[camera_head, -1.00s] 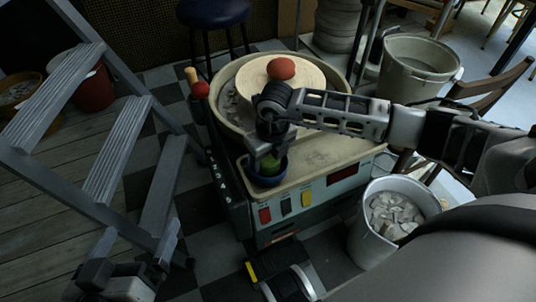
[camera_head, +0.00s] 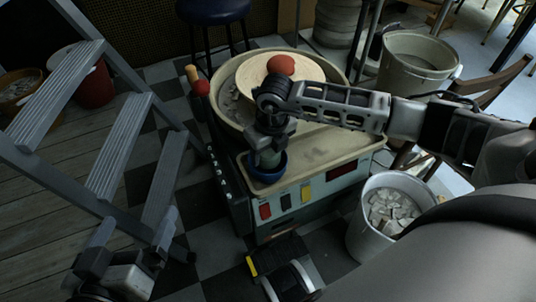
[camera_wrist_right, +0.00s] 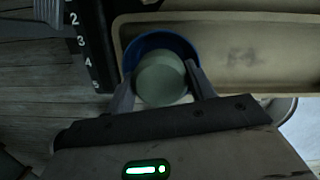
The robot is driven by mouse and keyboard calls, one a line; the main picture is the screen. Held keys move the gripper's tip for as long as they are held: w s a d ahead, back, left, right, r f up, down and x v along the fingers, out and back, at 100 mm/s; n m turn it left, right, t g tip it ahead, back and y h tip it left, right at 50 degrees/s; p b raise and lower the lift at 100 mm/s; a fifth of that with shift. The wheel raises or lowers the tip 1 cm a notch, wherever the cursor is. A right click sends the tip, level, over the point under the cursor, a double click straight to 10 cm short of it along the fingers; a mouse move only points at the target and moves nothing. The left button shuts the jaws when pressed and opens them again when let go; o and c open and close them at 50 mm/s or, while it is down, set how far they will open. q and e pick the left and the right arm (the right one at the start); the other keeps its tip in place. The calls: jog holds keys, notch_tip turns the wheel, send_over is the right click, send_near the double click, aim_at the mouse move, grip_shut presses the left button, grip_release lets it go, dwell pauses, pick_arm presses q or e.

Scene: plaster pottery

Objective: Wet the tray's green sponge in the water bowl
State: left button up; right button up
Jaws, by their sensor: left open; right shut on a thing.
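My right gripper (camera_head: 267,150) is shut on the green sponge (camera_head: 265,158), a pale grey-green rounded piece. It points down at the blue water bowl (camera_head: 268,177), on the near left corner of the wheel's tray. In the right wrist view the sponge (camera_wrist_right: 160,80) sits between both fingers, with the bowl's blue rim (camera_wrist_right: 160,39) around its far side. The sponge is at or inside the bowl's mouth; its lower end and the water are hidden. My left gripper (camera_head: 130,245) is open and empty at the lower left, near the stepladder.
The pottery wheel's tray (camera_head: 325,160) extends right of the bowl. A red-brown ball (camera_head: 281,65) rests on the pale wheel disc (camera_head: 300,85). A metal bucket of shards (camera_head: 360,235) stands at the right, a grey stepladder (camera_head: 120,150) at the left.

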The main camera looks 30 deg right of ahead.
jog(key=shift+r+p, duration=1.75)
jog(key=shift+r, duration=0.75)
notch_tip(320, 180, up, 4)
jog(key=p, duration=0.3)
jog(key=shift+r, duration=0.1)
dwell(0.8)
